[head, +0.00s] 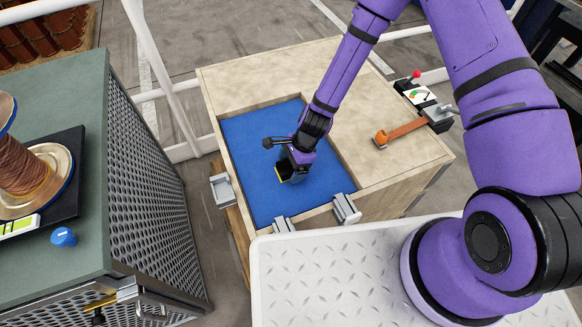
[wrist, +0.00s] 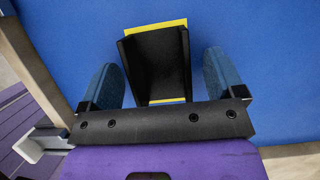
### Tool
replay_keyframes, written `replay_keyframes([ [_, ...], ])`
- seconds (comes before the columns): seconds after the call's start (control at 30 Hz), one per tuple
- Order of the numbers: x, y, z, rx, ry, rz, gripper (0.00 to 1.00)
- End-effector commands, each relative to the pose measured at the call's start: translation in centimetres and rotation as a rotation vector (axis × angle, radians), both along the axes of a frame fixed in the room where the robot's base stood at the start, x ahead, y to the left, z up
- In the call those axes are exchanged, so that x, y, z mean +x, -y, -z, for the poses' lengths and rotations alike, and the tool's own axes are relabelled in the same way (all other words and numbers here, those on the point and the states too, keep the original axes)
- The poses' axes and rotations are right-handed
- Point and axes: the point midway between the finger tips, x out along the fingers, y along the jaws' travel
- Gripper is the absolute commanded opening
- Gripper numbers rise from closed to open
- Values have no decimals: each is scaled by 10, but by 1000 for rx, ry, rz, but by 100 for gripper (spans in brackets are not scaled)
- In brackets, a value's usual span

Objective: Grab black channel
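The black channel (wrist: 158,62) lies on the blue floor of a shallow wooden-walled recess. It is a dark trough with raised side walls and yellow strips at its far and near ends. In the wrist view my gripper (wrist: 160,75) is open, with one blue-grey finger on each side of the channel. A gap shows at the right finger; the left finger is very close to the channel's left wall, and I cannot tell whether it touches. In the head view my gripper (head: 292,168) is low over the recess and mostly hides the channel, with a yellow edge showing.
The wooden bench (head: 235,83) has grey metal brackets (head: 346,209) along its recess rim. An orange-handled tool (head: 402,131) and a small control box (head: 415,93) are at its right. A green-topped cabinet (head: 85,190) with a spool (head: 25,165) stands left. Blue floor around the channel is clear.

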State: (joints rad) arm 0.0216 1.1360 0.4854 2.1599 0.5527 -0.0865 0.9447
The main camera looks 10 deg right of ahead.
Motion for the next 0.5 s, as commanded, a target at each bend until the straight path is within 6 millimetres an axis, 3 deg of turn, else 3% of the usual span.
replay_keyframes([
  [0.03, 0, 0, 0, 0, 0, 0, 79],
  [0.23, 0, 0, 0, 0, 0, 0, 35],
  [0.5, 0, 0, -1, 0, 0, 0, 35],
])
